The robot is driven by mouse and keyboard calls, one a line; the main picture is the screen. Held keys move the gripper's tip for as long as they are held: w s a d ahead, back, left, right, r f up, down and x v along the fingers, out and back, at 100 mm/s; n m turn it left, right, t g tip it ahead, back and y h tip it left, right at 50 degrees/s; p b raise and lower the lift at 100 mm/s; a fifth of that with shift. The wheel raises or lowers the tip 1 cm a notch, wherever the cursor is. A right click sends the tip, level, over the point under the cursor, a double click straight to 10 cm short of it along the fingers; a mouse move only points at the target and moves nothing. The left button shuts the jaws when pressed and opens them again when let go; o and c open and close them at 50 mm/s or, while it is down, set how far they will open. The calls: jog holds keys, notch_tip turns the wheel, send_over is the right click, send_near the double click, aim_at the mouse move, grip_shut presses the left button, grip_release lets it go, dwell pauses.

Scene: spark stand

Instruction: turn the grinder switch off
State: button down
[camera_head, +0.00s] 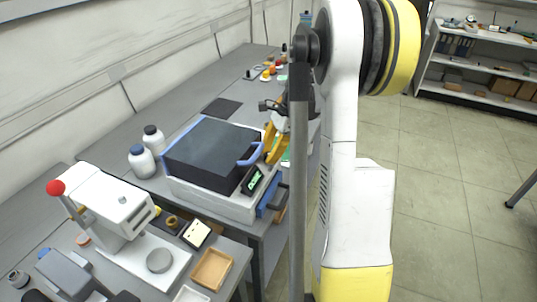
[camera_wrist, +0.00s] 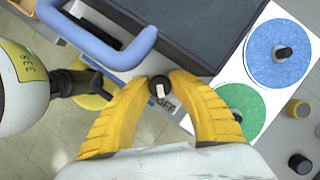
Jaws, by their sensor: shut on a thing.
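In the wrist view, the switch (camera_wrist: 159,88) is a small black knob with a white mark on top, beside partly hidden black lettering on a light panel edge. The yellow fingers of my gripper (camera_wrist: 160,82) are on both sides of the knob and shut on it. In the head view my gripper (camera_head: 274,143) is at the right end of a grey machine (camera_head: 220,199) with a dark lid (camera_head: 214,153) and blue handle. The switch is hidden there behind the fingers and arm.
In the wrist view, the blue handle (camera_wrist: 98,45) is close to the left finger. A blue disc (camera_wrist: 268,62) and a green disc (camera_wrist: 240,100) lie on the right. White bottles (camera_head: 142,162) and a red-knobbed press (camera_head: 110,200) stand left of the machine. Open floor is at right.

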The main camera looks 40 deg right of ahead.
dwell(0.5)
jog(key=c, duration=1.2)
grip_release()
jog(key=shift+s, duration=0.1)
jog(key=shift+o, duration=0.2)
jog(key=shift+r, duration=0.15)
jog(key=v, duration=0.7)
jog(key=shift+d+r, duration=0.2)
jog(key=shift+r, duration=0.15)
